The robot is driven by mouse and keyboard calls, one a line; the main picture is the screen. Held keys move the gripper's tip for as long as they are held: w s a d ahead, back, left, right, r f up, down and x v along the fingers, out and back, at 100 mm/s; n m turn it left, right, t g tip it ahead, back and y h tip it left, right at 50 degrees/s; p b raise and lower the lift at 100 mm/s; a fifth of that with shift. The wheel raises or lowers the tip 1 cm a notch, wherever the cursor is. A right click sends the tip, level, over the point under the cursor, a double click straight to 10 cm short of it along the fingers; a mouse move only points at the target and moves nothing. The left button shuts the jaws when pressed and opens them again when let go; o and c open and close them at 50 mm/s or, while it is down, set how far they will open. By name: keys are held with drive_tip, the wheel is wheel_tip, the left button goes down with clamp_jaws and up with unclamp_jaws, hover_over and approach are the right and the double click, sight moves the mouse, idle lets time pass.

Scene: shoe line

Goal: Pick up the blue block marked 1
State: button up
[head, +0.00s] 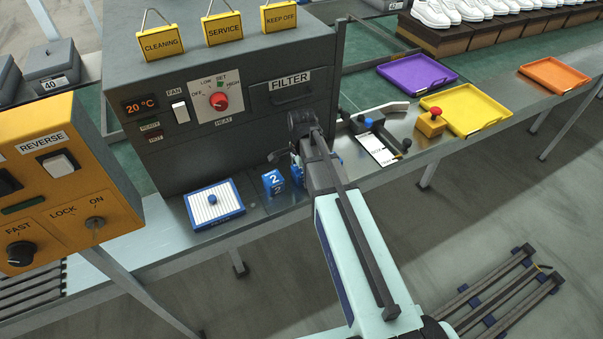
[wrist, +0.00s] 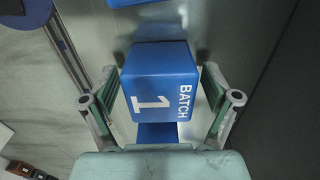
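The blue block marked "BATCH 1" (wrist: 160,80) fills the middle of the wrist view, its white lettering turned sideways. My gripper (wrist: 162,92) is open, with one finger on each side of the block. Narrow gaps seem to show between the fingers and the block, so it does not look clamped. In the head view my gripper (head: 300,160) is down at the metal counter in front of the grey machine. There my arm hides most of the block, and only bits of blue show beside it.
A blue block marked 2 (head: 273,183) stands just left of my gripper. A blue-framed white pad (head: 231,211) lies farther left. The grey machine (head: 170,120) rises close behind. To the right are a dark clamp-like fixture with a white card (head: 377,150) and a yellow tray (head: 490,120).

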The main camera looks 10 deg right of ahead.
drive_tip(key=c, duration=1.3)
drive_tip(key=shift+r, duration=0.2)
